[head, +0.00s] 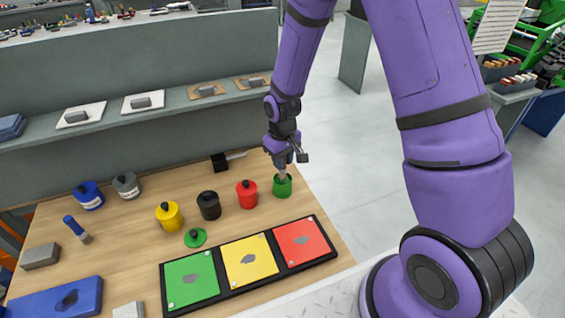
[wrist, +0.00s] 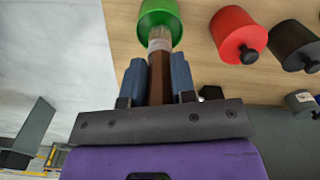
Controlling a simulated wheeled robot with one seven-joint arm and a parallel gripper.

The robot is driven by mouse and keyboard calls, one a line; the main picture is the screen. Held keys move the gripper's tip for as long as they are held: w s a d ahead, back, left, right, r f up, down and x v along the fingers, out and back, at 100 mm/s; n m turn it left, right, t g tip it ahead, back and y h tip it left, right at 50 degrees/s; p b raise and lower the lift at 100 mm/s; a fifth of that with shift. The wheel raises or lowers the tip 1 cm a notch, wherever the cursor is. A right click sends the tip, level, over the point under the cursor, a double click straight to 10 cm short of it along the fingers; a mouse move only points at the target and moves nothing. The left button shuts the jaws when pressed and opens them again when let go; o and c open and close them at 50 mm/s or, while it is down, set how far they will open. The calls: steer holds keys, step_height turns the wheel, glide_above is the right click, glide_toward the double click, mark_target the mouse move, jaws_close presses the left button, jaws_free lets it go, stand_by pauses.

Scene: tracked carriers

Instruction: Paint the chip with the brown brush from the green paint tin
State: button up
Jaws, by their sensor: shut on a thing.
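My gripper (head: 284,157) is shut on the brown brush, with a blue finger on each side of its brown handle (wrist: 160,78) in the wrist view. The brush points down, and its bristles (wrist: 159,33) are at the mouth of the open green paint tin (head: 282,189). The tin also shows in the wrist view (wrist: 150,14). I cannot tell how deep the bristles reach. The green lid (head: 195,237) lies on the table, left of the tin. Green, yellow and red cards, each with a grey patch, lie in a black tray (head: 240,290); I cannot tell which is the chip.
Closed red (head: 247,194), black (head: 208,205) and yellow (head: 169,215) tins stand left of the green tin. Blue (head: 89,195) and grey (head: 126,185) tins stand farther left. A blue-handled brush (head: 75,227) and a blue block (head: 60,299) are at the left.

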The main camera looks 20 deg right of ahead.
steer(key=shift+r, duration=2.8)
steer(key=shift+s, duration=0.1)
